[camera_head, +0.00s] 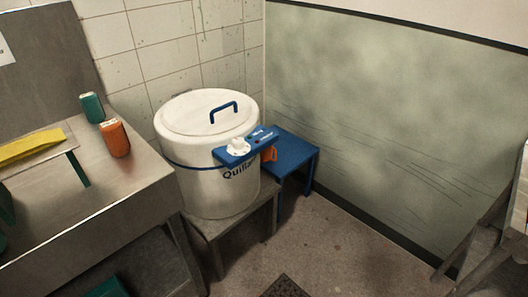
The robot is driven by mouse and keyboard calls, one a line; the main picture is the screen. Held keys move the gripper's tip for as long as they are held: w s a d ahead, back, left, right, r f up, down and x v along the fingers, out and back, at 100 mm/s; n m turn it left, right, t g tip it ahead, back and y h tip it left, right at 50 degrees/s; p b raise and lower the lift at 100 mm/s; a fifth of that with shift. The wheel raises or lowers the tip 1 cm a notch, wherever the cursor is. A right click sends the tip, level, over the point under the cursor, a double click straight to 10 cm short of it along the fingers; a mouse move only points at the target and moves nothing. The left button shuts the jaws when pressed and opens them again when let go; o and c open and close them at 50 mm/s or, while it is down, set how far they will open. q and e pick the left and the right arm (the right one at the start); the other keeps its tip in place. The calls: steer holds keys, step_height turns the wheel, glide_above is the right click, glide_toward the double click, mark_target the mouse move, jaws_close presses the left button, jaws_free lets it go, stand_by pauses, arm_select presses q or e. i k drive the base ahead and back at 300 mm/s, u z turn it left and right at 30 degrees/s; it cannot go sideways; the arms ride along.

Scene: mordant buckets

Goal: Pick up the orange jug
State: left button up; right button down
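An orange object (268,154) is near the blue stool (292,151), partly hidden behind the white boiler's blue control panel. Only a small part of it shows, and I cannot tell for sure that it is the orange jug. A second orange container (115,139), upright with a pale top, stands on the steel counter at the left. Its shape is more like a canister, and no handle is clear. Neither of my grippers is in view.
The white boiler (207,190) with a blue-handled lid stands on a low grey stand (222,226). A green container (92,108) and a yellow item (30,146) are on the steel counter (75,215). The middle floor (330,245) is mostly clear. A slanted frame (485,235) stands at right.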

mark_target(266, 154)
steer(key=z, duration=0.8)
steer(key=i, duration=2.3)
steer(key=u, duration=2.5)
steer(key=i, duration=0.5)
